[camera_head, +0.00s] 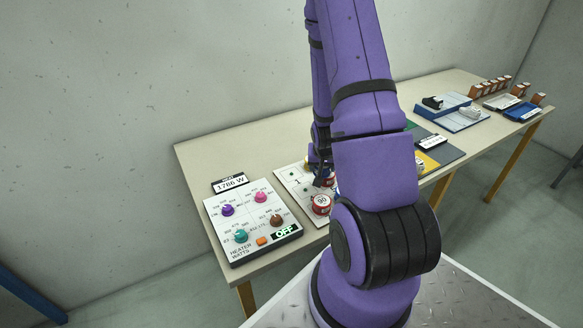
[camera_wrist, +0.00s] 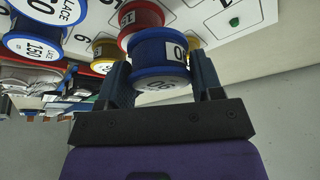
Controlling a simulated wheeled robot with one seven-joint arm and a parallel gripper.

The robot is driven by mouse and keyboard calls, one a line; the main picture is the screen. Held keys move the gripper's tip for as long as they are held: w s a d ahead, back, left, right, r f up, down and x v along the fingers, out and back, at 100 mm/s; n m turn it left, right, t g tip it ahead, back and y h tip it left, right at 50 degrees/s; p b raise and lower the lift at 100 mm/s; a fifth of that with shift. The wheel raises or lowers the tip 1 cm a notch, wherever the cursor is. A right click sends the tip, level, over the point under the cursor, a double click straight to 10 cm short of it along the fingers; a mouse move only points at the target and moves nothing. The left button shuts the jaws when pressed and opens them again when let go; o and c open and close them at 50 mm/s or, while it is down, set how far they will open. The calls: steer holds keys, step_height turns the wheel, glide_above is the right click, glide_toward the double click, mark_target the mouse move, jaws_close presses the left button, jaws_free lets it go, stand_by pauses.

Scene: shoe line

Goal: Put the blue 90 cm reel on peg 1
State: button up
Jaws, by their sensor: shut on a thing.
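My gripper (camera_wrist: 163,80) is shut on a blue reel (camera_wrist: 158,52), with one finger on each side of it. Its end label appears upside down and seems to read 90. In the head view my gripper (camera_head: 321,178) is over the white peg board (camera_head: 286,176), partly hidden by my arm. The held reel cannot be made out clearly there.
A red reel (camera_wrist: 140,17) is close behind the held reel, with a yellow reel (camera_wrist: 103,48) beside it. A blue 150 reel (camera_wrist: 33,47) is at the left. A red 90 reel (camera_head: 320,204) is at the board's front. The heater panel (camera_head: 246,249) lies left of the board.

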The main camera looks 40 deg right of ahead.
glide_above(292, 172)
steer(key=shift+a+f, duration=0.25)
steer(key=shift+f, duration=2)
steer(key=shift+f, duration=0.5)
steer(key=o, duration=0.7)
steer(key=shift+c, duration=0.2)
